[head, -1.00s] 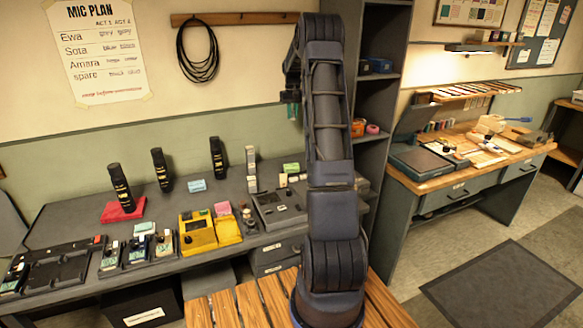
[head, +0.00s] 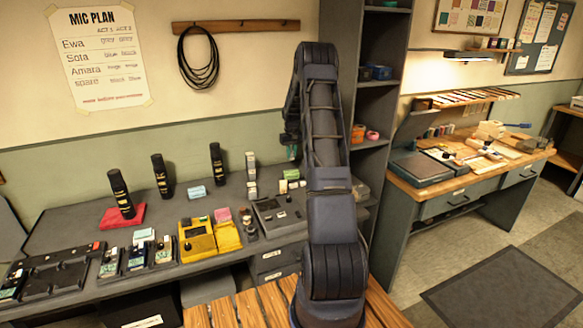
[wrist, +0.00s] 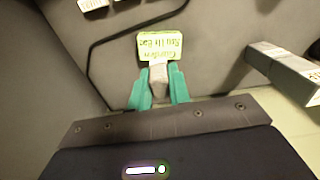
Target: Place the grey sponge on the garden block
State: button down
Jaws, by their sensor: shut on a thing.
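The garden block (wrist: 160,46) is yellow-green with dark lettering that reads upside down in the wrist view. It lies on the grey counter just beyond my fingertips, and shows as a small green block (head: 291,174) in the head view. My gripper (wrist: 158,86) has teal fingers shut on the small grey sponge (wrist: 158,78). The sponge's far end meets the block's near edge in the picture; I cannot tell whether they touch. In the head view my gripper (head: 293,151) is partly hidden by my arm, above the block.
A pale upright box (wrist: 284,68) stands right of the block in the wrist view. A dark cable curves around the block's left. In the head view, black microphones (head: 217,164), a yellow case (head: 197,239) and a blue block (head: 196,192) stand to the left; shelving (head: 376,105) is at right.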

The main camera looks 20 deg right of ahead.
aim_at(291, 172)
jog(key=shift+f, duration=3.65)
jog(key=shift+f, duration=0.15)
jog(key=c, duration=1.3)
grip_release()
